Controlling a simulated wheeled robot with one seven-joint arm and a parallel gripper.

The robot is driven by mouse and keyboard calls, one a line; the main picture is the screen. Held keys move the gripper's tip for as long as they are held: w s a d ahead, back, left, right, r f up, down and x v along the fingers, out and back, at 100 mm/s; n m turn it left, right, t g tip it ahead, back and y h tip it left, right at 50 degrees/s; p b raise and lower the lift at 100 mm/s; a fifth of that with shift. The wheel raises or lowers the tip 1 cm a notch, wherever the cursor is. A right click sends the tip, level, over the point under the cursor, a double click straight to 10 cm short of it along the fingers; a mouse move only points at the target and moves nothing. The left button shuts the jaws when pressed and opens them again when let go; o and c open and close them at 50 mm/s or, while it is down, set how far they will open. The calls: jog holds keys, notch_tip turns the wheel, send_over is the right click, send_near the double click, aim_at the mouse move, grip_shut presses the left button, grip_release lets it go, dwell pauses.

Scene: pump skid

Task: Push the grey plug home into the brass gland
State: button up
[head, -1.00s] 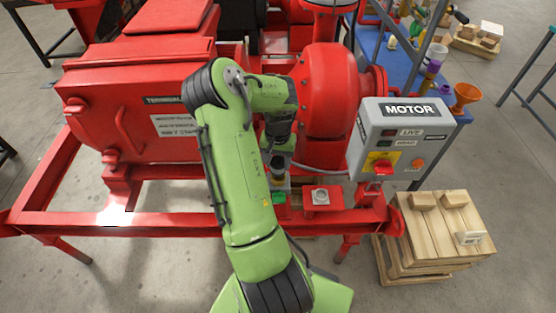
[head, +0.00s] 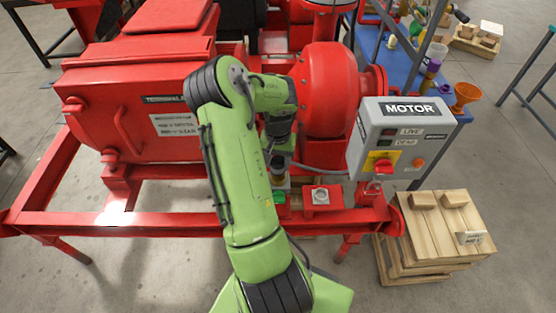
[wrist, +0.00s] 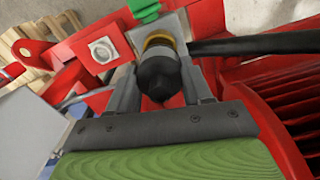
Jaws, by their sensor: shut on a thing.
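My gripper (wrist: 160,76) is shut on a dark grey plug (wrist: 157,74), with a finger on each side of it. The plug's rounded near end faces the wrist camera. A yellow brass ring, the gland (wrist: 160,41), shows right beyond the plug, in line with it, at a grey block. I cannot tell how deep the plug sits in it. In the head view my gripper (head: 279,158) points down in front of the red pump, above the frame's front rail, and my arm hides most of the work.
A black cable (wrist: 255,42) runs off to the right of the gland. A green piece (wrist: 145,10) lies just beyond it. A grey square fitting (head: 320,194) sits on a red plate beside it. The grey MOTOR box (head: 405,140) stands close on the right.

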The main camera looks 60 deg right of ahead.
jog(key=shift+f+b, duration=1.35)
jog(key=shift+f, duration=0.3)
jog(key=o, duration=1.2)
jog(key=shift+o, duration=0.2)
notch_tip(320, 180, up, 16)
jog(key=p, duration=0.3)
jog(key=shift+p, duration=0.3)
jog(key=shift+f, duration=0.1)
